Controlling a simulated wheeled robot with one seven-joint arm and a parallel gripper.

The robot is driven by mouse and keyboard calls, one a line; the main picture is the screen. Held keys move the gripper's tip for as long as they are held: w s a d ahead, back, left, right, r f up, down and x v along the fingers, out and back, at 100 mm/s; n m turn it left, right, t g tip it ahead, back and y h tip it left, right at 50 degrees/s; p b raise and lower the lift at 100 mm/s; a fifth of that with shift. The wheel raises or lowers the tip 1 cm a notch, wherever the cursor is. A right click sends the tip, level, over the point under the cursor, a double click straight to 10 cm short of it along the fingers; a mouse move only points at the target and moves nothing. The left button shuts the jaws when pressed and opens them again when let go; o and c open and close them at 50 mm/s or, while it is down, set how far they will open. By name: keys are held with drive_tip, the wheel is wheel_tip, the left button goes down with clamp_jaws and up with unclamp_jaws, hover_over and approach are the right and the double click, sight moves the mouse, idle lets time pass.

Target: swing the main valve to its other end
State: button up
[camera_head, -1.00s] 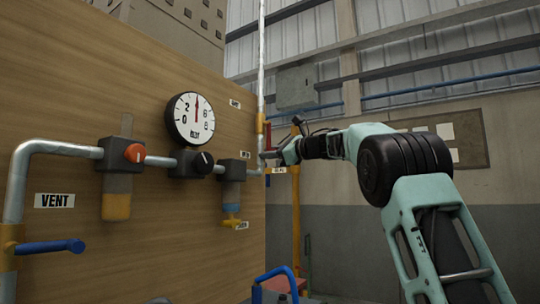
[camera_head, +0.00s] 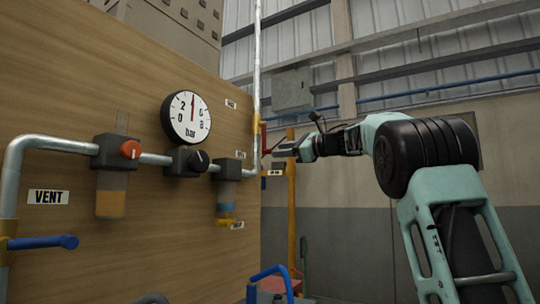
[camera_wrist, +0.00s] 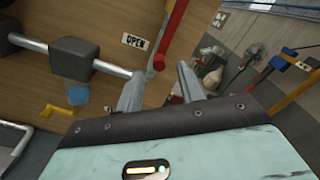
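The red handle (camera_head: 264,138) of a valve is beside the vertical pipe at the panel's right edge, by the yellow valve body (camera_head: 256,127). I take it for the main valve. In the wrist view the red handle (camera_wrist: 173,34) is a long bar running up and right, near an OPEN label (camera_wrist: 134,41). My gripper (camera_head: 272,152) is close by the handle, to its lower right. In the wrist view my gripper (camera_wrist: 160,78) has its two fingers apart, with the bar's lower end seen between and beyond their tips. No contact is visible.
A yellow post (camera_head: 291,200) and blue-handled cart (camera_head: 270,272) stand low to the panel's right.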

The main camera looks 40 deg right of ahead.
drive_tip(key=v, duration=1)
drive_tip(key=shift+s+b, duration=0.3)
drive_tip(key=shift+b, duration=0.1)
drive_tip(key=shift+d, duration=0.1)
